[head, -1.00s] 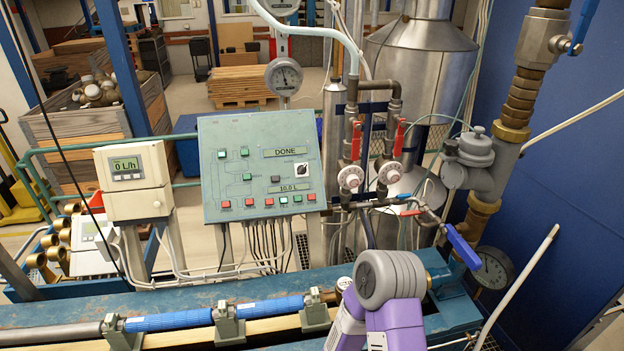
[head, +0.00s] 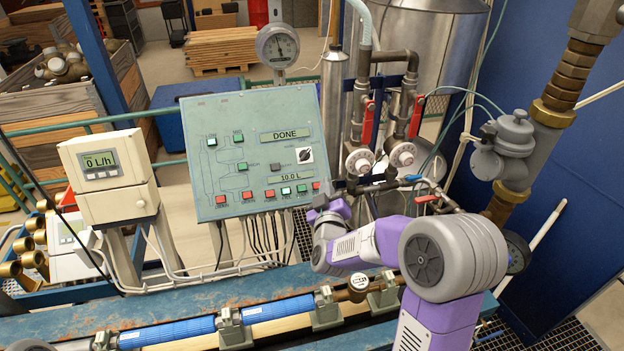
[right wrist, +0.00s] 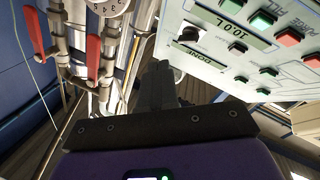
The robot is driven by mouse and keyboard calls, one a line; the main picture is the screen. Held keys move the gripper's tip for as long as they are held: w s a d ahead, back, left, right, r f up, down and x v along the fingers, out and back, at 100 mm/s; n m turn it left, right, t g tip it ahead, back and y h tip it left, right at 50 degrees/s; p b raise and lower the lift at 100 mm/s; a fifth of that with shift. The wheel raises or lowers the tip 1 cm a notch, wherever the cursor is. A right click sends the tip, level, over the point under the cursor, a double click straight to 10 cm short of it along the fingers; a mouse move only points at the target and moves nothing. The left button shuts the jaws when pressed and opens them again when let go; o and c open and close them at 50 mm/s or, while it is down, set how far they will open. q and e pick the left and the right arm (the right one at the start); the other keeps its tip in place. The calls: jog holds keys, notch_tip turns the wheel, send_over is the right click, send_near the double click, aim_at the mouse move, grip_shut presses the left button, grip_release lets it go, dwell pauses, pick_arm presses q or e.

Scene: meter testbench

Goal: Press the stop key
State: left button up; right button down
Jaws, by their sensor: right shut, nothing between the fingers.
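The green control panel (head: 215,110) stands in the middle of the head view with a DONE display (head: 285,134) and a 10.0 L display (head: 273,179). Along its lower edge runs a row of red and green keys, with a red key (head: 316,186) at the right end. The labels are too small to tell which is the stop key. My right gripper (head: 328,194) is shut and empty by the panel's lower right corner; contact cannot be told. In the right wrist view its dark fingers (right wrist: 158,85) point toward the panel (right wrist: 240,55), which appears upside down. My left gripper is not in view.
Pipes with red-handled valves (head: 368,122) stand just right of the panel. A flow meter box (head: 105,165) reading 0 L/h is to its left. A blue bench (head: 180,305) with clamped blue pipe runs in front.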

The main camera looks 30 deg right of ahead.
aim_at(317, 186)
jog(key=w+d+f+b, duration=0.1)
jog(key=w+f+b, duration=0.3)
jog(key=w+f, duration=0.2)
jog(key=shift+d, duration=0.25)
dwell(0.4)
jog(key=shift+w, duration=0.1)
jog(key=shift+f, duration=0.1)
dwell(1.8)
jog(key=shift+w+f+b, duration=0.2)
jog(key=shift+w+b, duration=0.1)
jog(key=shift+b, duration=0.2)
jog(key=shift+w+d+f+b, duration=0.1)
jog(key=shift+w+f+b, duration=0.15)
jog(key=shift+b, duration=0.15)
dwell(0.3)
jog(key=shift+s+r, duration=0.1)
jog(key=shift+r, duration=0.05)
dwell(0.3)
jog(key=shift+s+r, duration=0.4)
jog(key=shift+s, duration=0.1)
